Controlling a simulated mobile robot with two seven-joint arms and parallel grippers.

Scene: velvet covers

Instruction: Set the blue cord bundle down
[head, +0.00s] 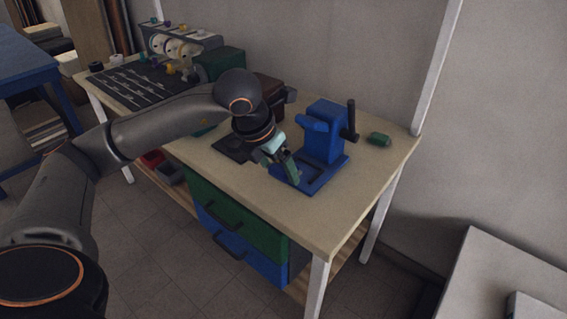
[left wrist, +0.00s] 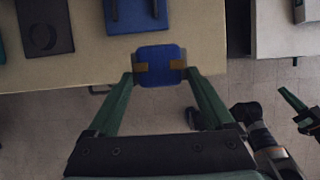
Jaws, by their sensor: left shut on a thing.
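The blue cord bundle (left wrist: 160,66) is a small blue block with brown bands, seen in the left wrist view. My left gripper (head: 287,170) is shut on it; its dark green fingers press its two sides. In the head view the gripper is over the workbench, in front of the blue press, and I cannot pick the bundle out against the blue. In the left wrist view the bundle overlaps the bench edge, and floor shows below it. Parts of my right arm show at the right there, but its finger opening is unclear.
The beige workbench (head: 315,220) holds a blue hand press (head: 325,135), a green object (head: 379,139), a dark flat plate (head: 233,150) and a black tool mat (head: 130,84). Bare bench top lies along the front right. A white surface (head: 500,275) stands at lower right.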

